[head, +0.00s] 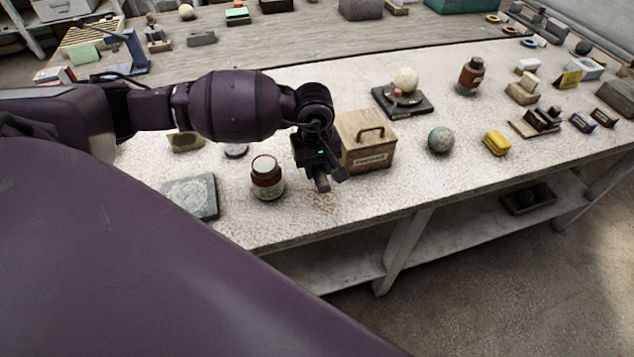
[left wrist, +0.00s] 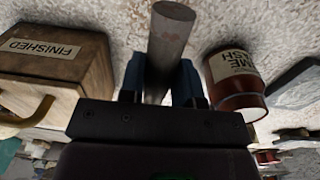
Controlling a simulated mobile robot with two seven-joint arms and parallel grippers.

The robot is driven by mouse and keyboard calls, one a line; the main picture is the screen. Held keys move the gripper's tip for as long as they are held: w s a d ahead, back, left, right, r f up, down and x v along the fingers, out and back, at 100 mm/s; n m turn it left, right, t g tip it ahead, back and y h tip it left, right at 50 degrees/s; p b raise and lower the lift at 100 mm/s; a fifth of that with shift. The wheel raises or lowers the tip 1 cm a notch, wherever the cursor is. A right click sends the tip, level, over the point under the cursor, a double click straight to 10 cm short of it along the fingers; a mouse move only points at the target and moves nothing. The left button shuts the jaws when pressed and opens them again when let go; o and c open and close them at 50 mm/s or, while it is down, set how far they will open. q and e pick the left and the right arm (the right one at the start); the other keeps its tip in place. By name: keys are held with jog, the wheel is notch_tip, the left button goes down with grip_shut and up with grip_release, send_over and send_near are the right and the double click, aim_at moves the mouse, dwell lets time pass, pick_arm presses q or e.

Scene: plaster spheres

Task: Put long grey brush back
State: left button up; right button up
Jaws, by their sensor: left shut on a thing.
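My left gripper (head: 320,172) is over the front part of the white speckled table. It is shut on a long grey cylinder, which I take to be the grey brush (head: 322,184). In the left wrist view the brush (left wrist: 170,35) lies between the two blue-sided fingers (left wrist: 158,80), its round end pointing away from the gripper. No bristles show; the rest is hidden by the gripper. I cannot tell whether its end touches the table. My right gripper is not in view.
A wooden box labelled FINISHED (head: 367,148) stands close to the right of the gripper. A brown jar (head: 267,182) stands to its left, with a grey slab (head: 190,197) farther left. The table's front edge is near.

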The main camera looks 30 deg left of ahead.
aim_at(318, 191)
pick_arm(q)
notch_tip(318, 191, down, 2)
notch_tip(318, 191, down, 4)
jog(key=shift+r, duration=0.1)
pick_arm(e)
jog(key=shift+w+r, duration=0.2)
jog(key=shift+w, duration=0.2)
pick_arm(q)
jog(key=shift+f, duration=0.3)
jog(key=o, duration=0.9)
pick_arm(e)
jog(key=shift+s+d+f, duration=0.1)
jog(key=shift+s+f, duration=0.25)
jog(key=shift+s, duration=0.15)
